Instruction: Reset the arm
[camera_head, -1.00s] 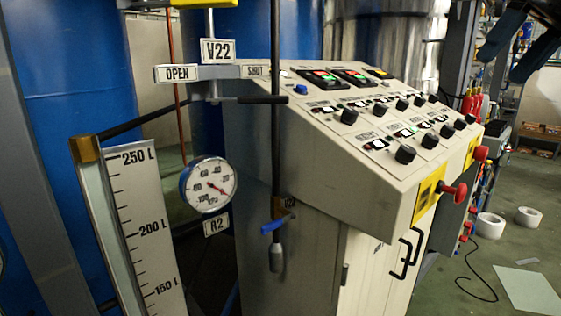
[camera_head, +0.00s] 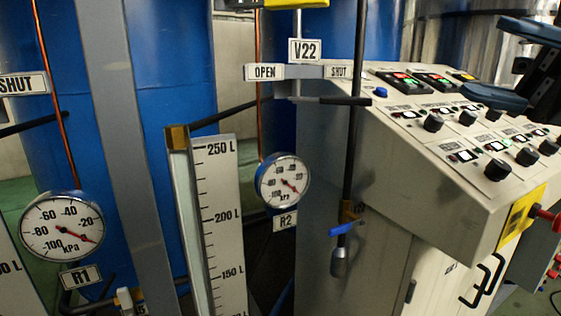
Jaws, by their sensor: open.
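My gripper (camera_head: 488,60) is at the upper right of the head view, in front of the control console. Its two dark blue-grey fingers are apart, with nothing seen between them. The sloped console (camera_head: 400,150) carries rows of black knobs, small displays and a red knob on a yellow plate (camera_head: 520,218). The lower finger overlaps the top right of the panel in the picture. I cannot tell how far the gripper is from the panel. Most of my arm is outside the picture.
Valve sign V22 (camera_head: 305,49) stands above a dark lever (camera_head: 345,101). Gauges R1 (camera_head: 62,226) and R2 (camera_head: 282,182) and a litre scale (camera_head: 222,225) are at left and centre.

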